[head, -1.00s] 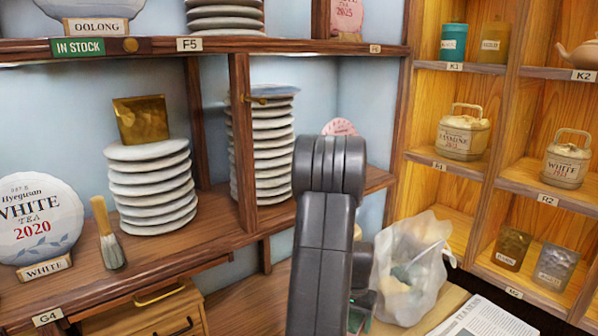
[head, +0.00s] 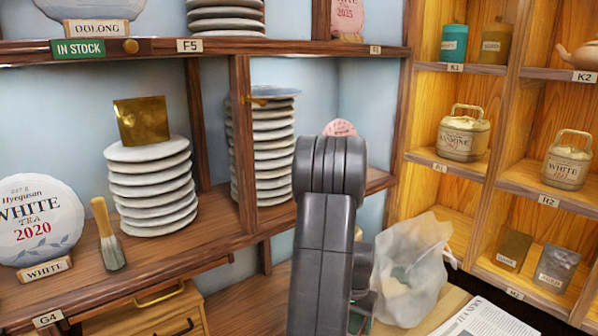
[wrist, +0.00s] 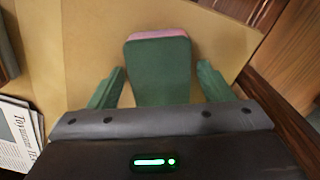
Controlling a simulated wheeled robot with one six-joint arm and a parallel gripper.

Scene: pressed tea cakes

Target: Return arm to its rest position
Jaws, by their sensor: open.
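My arm (head: 325,230) stands upright in the lower middle of the head view, folded, in front of the shelves. My gripper (wrist: 160,85) shows in the wrist view with its two green fingers spread apart. A green block-like thing with a pink far edge (wrist: 160,65) shows between the fingers, with gaps on both sides; I cannot tell what it is. Behind it is a plain tan surface (wrist: 85,50). In the head view the gripper is hidden behind my arm.
A crumpled clear plastic bag (head: 412,270) sits close to the right of my arm. A newspaper (head: 485,318) lies at the lower right. Stacked tea cakes (head: 152,190) stand on the dark shelf at left, with a brush (head: 108,235) nearby.

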